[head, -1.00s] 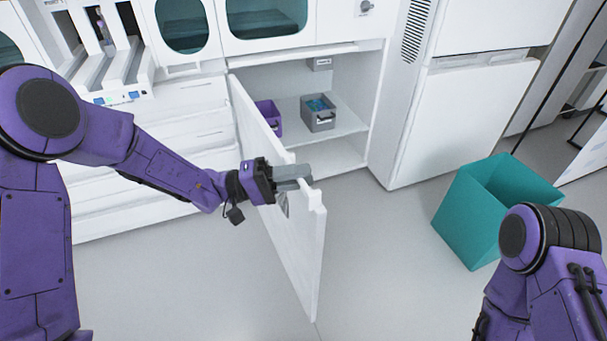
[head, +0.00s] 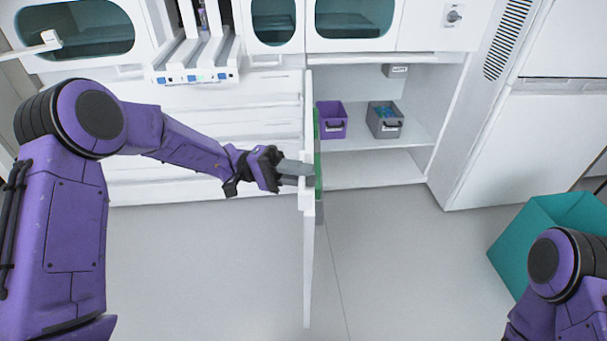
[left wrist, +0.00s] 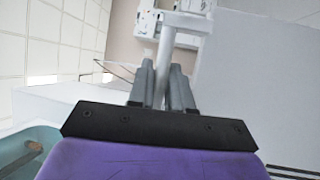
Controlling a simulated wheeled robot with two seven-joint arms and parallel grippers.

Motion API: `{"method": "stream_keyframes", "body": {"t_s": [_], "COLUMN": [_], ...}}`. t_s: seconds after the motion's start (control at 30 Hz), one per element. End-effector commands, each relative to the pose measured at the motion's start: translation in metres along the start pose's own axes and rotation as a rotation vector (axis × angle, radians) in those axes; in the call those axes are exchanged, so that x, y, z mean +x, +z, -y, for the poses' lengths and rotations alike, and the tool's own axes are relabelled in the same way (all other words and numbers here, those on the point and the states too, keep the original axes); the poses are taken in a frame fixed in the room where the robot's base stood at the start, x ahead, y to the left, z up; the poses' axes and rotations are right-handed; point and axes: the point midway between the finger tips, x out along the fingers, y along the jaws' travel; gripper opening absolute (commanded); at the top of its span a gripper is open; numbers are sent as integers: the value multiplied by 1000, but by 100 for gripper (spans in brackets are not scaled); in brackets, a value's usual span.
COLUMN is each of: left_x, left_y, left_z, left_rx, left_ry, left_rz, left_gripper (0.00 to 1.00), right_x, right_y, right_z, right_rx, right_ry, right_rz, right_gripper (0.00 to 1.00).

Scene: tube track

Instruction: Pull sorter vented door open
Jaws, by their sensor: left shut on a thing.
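The white sorter door (head: 308,260) stands swung out from the cabinet, seen almost edge-on in the head view. Its inner side shows a green strip. My left gripper (head: 305,172) reaches it from the left and is shut on the door's upper part.
The open cabinet holds a purple bin (head: 331,131) and a grey bin (head: 384,130) with blue contents on its shelf (head: 350,143). A teal box (head: 508,243) stands on the floor at the right. The floor (head: 200,270) left of the door is clear.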

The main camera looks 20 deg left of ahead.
Motion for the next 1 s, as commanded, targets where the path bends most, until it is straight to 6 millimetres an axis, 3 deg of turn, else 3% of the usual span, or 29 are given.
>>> {"method": "stream_keyframes", "body": {"t_s": [0.17, 0.2, 0.53, 0.67, 0.87, 0.9, 1.0], "left_x": [1, 1, -6, -27, -86, -86, -91], "left_y": [-2, -2, 0, -1, -3, -3, -5], "left_z": [-2, -2, -2, -2, 0, 12, 14], "left_rx": [5, 5, 4, 5, 4, 6, 6], "left_ry": [3, 3, 0, 1, 1, -1, -2], "left_rz": [-1, -1, -6, -10, -10, -2, 1], "left_gripper": [0, 25, 25, 25, 25, 25, 25], "right_x": [0, 0, 0, 0, 1, 24, 48], "right_y": [0, 0, 0, 0, 0, 9, 20], "right_z": [0, 0, 0, 0, 0, 2, 4], "right_rx": [0, 0, 0, 0, 0, 1, 0], "right_ry": [0, 0, 0, 0, 0, 0, 0], "right_rz": [0, 0, 0, 0, 0, -1, 1], "right_gripper": [0, 0, 0, 0, 0, 0, 0]}}
